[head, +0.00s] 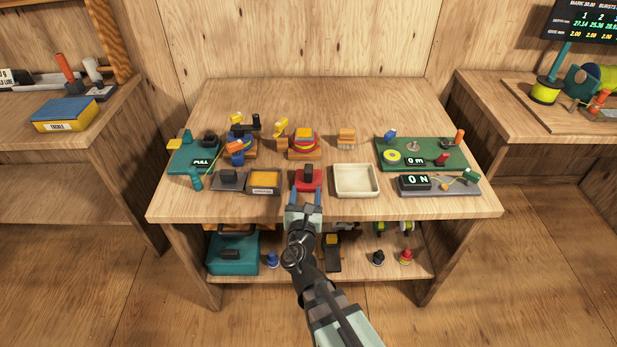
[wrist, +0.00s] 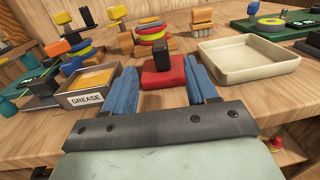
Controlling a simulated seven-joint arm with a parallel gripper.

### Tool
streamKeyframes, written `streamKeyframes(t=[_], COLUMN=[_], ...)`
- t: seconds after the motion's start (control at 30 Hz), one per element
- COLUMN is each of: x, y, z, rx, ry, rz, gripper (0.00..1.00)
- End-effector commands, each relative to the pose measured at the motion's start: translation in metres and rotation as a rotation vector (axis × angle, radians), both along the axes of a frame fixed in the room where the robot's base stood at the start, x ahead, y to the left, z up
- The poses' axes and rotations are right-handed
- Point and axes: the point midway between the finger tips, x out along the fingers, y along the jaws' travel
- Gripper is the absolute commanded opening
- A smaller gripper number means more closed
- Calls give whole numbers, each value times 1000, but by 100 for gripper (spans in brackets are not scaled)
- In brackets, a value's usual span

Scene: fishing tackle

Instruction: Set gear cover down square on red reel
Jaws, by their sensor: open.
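A red block with an upright black knob (head: 309,181), which looks like the gear cover, sits on the bench near its front edge; the wrist view shows it too (wrist: 163,76). My gripper (head: 306,193) is open, its blue fingers (wrist: 163,67) reaching forward on either side of the red block with a gap at each side. Behind it stands an orange reel with red and yellow rings (head: 303,144), likely the red reel, also in the wrist view (wrist: 152,33).
A grease tray (head: 263,192) is left of the red block, and an empty cream tray (head: 357,194) is right. A second reel (head: 238,150) stands back left. A small wooden stack (head: 346,138) is back right. Green boards hold parts at both sides. The bench's far part is clear.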

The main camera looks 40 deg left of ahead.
Motion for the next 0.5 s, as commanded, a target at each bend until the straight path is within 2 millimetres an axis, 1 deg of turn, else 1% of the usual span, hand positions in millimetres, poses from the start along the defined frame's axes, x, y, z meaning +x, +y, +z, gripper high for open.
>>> streamKeyframes(t=[0.03, 0.2, 0.3, 0.5], x=[9, 32, 40, 47], y=[9, 28, 35, 39], z=[-1, -1, -1, -1], rx=[1, 1, 0, -1], ry=[0, 1, 0, 1], rz=[-2, -2, -1, 0], gripper=[57, 57, 57, 57])
